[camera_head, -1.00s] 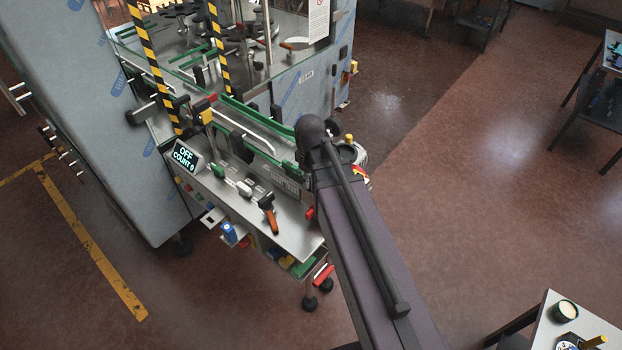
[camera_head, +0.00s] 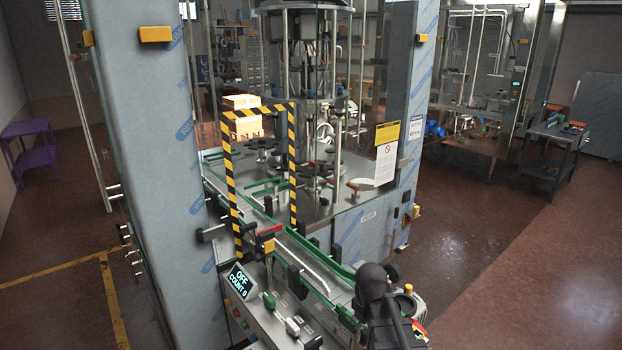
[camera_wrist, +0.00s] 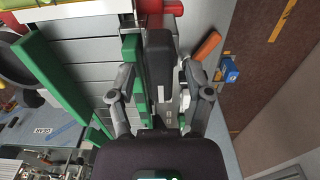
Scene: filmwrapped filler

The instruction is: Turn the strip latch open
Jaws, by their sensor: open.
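My gripper (camera_wrist: 158,82) is open in the wrist view, with one finger on each side of a black block (camera_wrist: 158,65). I cannot tell whether the fingers touch it. I cannot tell which part is the strip latch. The head view shows a green handle (camera_head: 269,300) and a white handle (camera_head: 292,326) on the machine's front ledge. My gripper itself is not visible in the head view.
Green guide rails (camera_wrist: 62,90) run beside the grey conveyor (camera_wrist: 92,75) in the wrist view. A display (camera_head: 240,279) reads OFF and COUNT 0. A black-and-yellow striped frame (camera_head: 232,190) stands over the line. Open floor (camera_head: 520,270) lies to the right.

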